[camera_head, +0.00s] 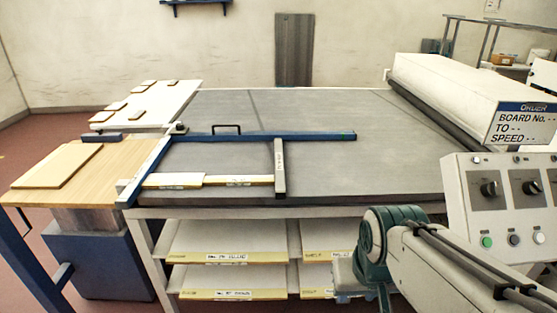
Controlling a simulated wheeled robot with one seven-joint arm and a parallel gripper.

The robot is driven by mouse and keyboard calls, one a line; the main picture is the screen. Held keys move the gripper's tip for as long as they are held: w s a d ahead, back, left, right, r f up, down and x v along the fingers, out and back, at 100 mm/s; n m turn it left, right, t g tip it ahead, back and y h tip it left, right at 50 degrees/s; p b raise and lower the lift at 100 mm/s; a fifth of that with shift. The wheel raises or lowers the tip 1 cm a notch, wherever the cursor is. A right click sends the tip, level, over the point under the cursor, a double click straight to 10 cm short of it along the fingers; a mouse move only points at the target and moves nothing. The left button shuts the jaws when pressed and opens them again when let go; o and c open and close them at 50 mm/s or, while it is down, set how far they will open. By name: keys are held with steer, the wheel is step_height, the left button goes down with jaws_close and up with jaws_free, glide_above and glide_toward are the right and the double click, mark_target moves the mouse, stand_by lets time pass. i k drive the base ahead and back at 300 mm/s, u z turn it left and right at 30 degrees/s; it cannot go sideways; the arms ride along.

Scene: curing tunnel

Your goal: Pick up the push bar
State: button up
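A long blue bar (300,136) with a black loop handle (226,127) lies across the grey table top; it looks like the push bar. Its left end meets a slanting blue rail (148,168) at the table's left edge. A grey crosspiece (280,170) runs from the bar toward the front edge. My arm, with a teal joint, is at the lower right, in front of the table and well short of the bar. My gripper's fingers do not show. Nothing I can see of my arm touches the bar.
Pale boards (175,181) lie along the table's front edge. A control box (503,200) and a white tunnel housing (455,88) stand at the right. Labelled boards (225,246) fill the shelves below. A wooden side table (95,165) is at the left. The middle of the grey top is clear.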

mark_target(280, 190)
steer(key=k, duration=0.65)
steer(key=u, duration=0.45)
steer(key=i, duration=1.7)
steer(key=z, duration=0.45)
